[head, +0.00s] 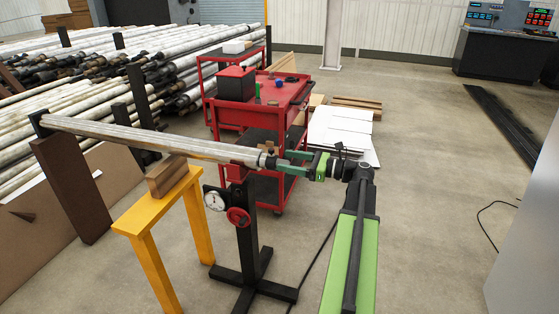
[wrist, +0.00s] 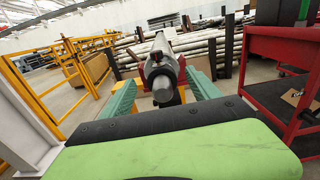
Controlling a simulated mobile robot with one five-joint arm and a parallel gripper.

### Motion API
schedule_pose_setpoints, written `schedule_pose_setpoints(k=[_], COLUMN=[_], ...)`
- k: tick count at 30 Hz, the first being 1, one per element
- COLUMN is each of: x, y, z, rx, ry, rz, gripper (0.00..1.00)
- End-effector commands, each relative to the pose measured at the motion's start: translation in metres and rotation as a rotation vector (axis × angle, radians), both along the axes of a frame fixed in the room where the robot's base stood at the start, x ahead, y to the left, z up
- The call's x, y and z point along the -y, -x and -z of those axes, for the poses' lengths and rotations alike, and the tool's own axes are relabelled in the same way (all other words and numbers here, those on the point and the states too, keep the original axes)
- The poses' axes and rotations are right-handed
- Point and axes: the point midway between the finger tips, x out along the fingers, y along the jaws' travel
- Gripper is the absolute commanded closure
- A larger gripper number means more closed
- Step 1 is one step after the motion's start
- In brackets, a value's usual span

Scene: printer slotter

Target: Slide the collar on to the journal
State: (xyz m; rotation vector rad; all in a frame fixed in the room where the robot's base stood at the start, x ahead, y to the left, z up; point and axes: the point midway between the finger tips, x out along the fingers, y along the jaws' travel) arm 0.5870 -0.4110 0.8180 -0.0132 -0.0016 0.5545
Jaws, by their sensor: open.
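A long grey roller (head: 150,138) lies nearly level, its near end pointing at my gripper (head: 283,161). In the wrist view the narrow journal tip (wrist: 163,91) points toward me. A dark ring (wrist: 158,70), which looks like the collar, sits around the roller's end behind the tip; it shows as a dark band in the head view (head: 268,160). How far along the journal it sits is hard to tell. My green jaws are open, one each side of the journal end. I cannot tell whether they touch it.
A black stand (head: 248,240) with a red handwheel (head: 238,217) and dial gauge (head: 214,200) supports the roller's near end. A yellow trestle (head: 150,262) with a wooden block (head: 166,176) stands below it. A red cart (head: 250,112) is behind. The floor at right is open.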

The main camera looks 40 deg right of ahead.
Motion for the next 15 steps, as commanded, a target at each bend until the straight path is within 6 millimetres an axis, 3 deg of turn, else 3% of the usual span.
schedule_pose_setpoints(k=[9,15], x=[0.049,0.067], y=[0.077,0.107], z=[0.000,0.000], rx=[0.000,0.000], ry=[0.000,0.000], rz=[0.002,0.000], gripper=[0.29,0.29])
